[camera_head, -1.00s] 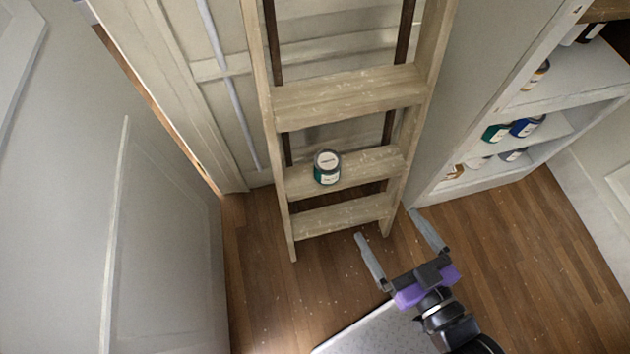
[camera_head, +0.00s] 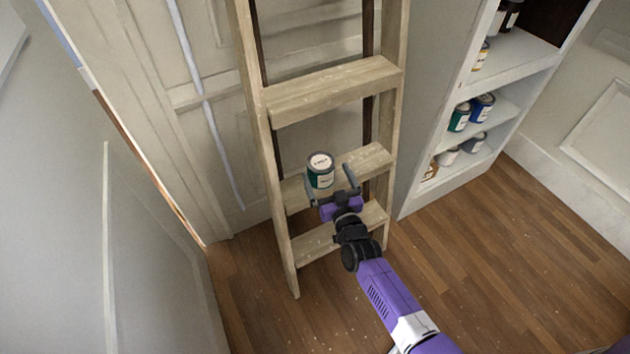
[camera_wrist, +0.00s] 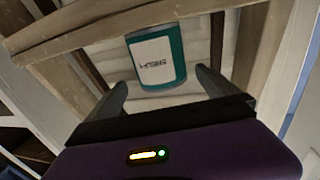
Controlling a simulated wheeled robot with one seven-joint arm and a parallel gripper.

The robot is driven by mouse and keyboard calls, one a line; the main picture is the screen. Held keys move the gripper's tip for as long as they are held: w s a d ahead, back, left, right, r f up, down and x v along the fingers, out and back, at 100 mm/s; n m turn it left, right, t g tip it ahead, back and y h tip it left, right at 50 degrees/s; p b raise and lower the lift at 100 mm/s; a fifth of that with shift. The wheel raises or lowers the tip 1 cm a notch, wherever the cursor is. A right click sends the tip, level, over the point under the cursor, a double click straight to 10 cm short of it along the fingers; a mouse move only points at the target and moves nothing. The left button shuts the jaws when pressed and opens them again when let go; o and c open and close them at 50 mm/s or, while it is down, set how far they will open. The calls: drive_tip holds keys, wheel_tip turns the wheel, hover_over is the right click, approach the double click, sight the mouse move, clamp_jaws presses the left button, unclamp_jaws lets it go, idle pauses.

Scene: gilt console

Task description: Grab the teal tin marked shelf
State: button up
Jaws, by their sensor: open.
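The teal tin (camera_head: 320,171) stands upright on a ladder step (camera_head: 375,161). It has a pale lid and a white label. In the wrist view the tin (camera_wrist: 156,58) appears upside down at the top centre, and its label lettering looks like "SHELF". My gripper (camera_head: 332,183) is open at the front of the tin, with one finger toward each side. In the wrist view my gripper's fingertips (camera_wrist: 160,77) reach toward the tin's two sides. I cannot tell whether they touch it.
The wooden ladder (camera_head: 335,88) stands against a panelled wall, with another step above the tin. A white shelf unit (camera_head: 500,115) on the right holds several tins, including a green one (camera_head: 459,117) and a blue one (camera_head: 482,106). The wooden floor (camera_head: 480,255) is clear.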

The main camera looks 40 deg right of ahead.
sight(317, 154)
drive_tip(key=b+x, duration=0.1)
drive_tip(key=x, duration=0.6)
drive_tip(key=shift+w+r, duration=0.1)
drive_tip(key=shift+w, duration=0.3)
